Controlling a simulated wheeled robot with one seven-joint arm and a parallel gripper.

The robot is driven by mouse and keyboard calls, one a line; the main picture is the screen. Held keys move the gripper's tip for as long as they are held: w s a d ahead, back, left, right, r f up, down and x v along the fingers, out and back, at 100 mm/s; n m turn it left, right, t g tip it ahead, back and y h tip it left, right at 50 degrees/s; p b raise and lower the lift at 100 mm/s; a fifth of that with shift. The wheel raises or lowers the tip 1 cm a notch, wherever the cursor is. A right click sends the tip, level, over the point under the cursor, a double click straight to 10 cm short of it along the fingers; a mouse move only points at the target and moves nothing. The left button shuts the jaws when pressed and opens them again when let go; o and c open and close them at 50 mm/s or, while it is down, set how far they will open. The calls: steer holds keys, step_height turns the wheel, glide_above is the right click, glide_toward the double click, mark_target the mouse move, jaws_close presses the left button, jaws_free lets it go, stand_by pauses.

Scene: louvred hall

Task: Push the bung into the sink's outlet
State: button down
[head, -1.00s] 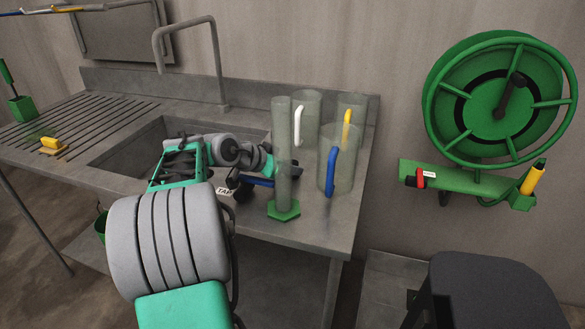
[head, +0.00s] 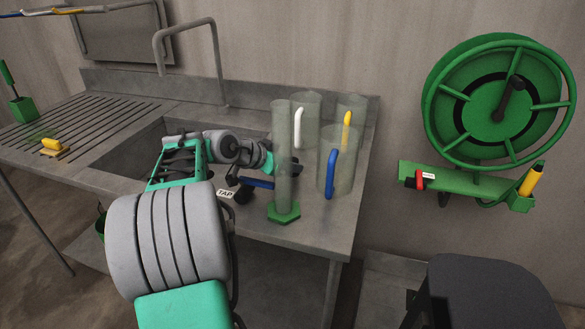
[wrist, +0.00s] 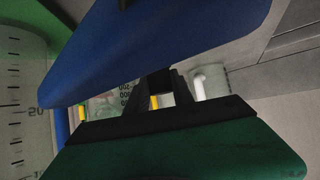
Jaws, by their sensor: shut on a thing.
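My gripper (head: 250,189) is low over the counter strip to the right of the sink basin (head: 130,158), beside the green-footed measuring cylinder. Its blue finger (wrist: 170,45) and dark green finger (wrist: 180,145) fill the wrist view. They are shut on a small dark thing (wrist: 155,83), which looks like the bung but is mostly hidden between them. A white label reading TAP (head: 225,194) shows just left of the gripper. The sink's outlet is not visible; my arm covers part of the basin.
The clear cylinder with a green foot (head: 284,212) stands very close on the gripper's right. Clear jugs with white (head: 299,128), yellow (head: 347,125) and blue (head: 331,173) handles stand behind it. A faucet (head: 222,75) arches behind the basin. A ribbed drainer (head: 70,118) lies left.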

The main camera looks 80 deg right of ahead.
step_height(320, 180, up, 4)
steer(key=shift+f+p, duration=0.15)
steer(key=shift+p, duration=0.7)
steer(key=shift+f, duration=0.1)
